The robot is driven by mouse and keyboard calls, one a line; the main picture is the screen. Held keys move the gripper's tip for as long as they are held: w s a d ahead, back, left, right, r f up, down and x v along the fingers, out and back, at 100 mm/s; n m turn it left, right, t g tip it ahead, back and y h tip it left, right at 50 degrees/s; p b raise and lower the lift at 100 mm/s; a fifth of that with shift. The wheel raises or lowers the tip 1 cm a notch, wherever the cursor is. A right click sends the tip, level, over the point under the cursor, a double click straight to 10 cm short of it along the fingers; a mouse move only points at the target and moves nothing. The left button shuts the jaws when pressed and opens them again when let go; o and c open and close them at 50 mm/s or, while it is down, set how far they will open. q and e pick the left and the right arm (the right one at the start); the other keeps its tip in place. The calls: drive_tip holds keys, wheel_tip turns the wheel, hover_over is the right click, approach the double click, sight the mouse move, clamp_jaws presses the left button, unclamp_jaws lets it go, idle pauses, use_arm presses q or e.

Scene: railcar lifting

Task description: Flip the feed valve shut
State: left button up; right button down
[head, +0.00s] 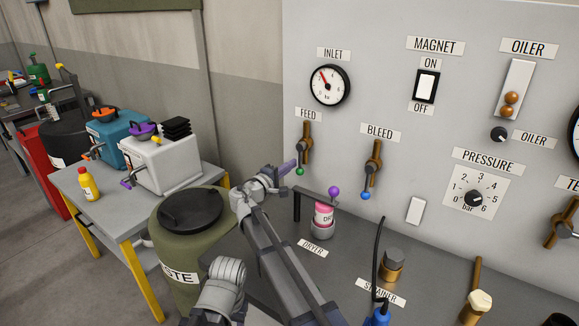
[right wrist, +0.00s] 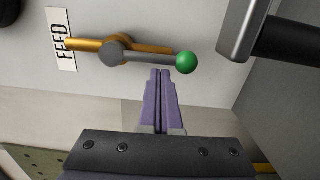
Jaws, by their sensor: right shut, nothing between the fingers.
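The feed valve (head: 306,146) is on the panel under the FEED label and the inlet gauge. Its grey lever, tipped with a green ball (head: 299,171), points down, nearly along the brass pipe and slightly off to the left. In the right wrist view the green ball (right wrist: 187,62) and grey lever (right wrist: 150,58) show clearly. My right gripper (head: 291,165) is just left of the lever, near the ball. Its purple fingertips (right wrist: 160,73) are closed together with nothing between them. Whether they touch the lever I cannot tell. My left gripper is not in view.
The bleed valve (head: 373,168) with a blue ball is to the right. A dark bracket (head: 313,193) and a purple ball (head: 334,191) above the dryer (head: 323,220) stand close below the gripper. A waste drum (head: 183,275) is at the left.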

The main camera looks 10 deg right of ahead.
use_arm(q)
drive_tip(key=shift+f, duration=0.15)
use_arm(e)
drive_tip(key=shift+s+d+f+n, duration=0.1)
drive_tip(key=shift+s+d+n, duration=0.2)
drive_tip(key=shift+n, duration=0.3)
use_arm(q)
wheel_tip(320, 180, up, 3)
drive_tip(key=p, duration=0.3)
use_arm(e)
drive_tip(key=s+d+r+n+t, duration=0.1)
drive_tip(key=s+d+r+n, duration=0.3)
drive_tip(key=n, duration=1.2)
drive_tip(key=shift+s+d, duration=0.5)
drive_tip(key=shift+s, duration=0.05)
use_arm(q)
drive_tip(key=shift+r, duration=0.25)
use_arm(e)
drive_tip(key=shift+r, duration=0.2)
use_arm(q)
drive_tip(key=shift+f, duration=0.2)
use_arm(e)
drive_tip(key=shift+f, duration=0.15)
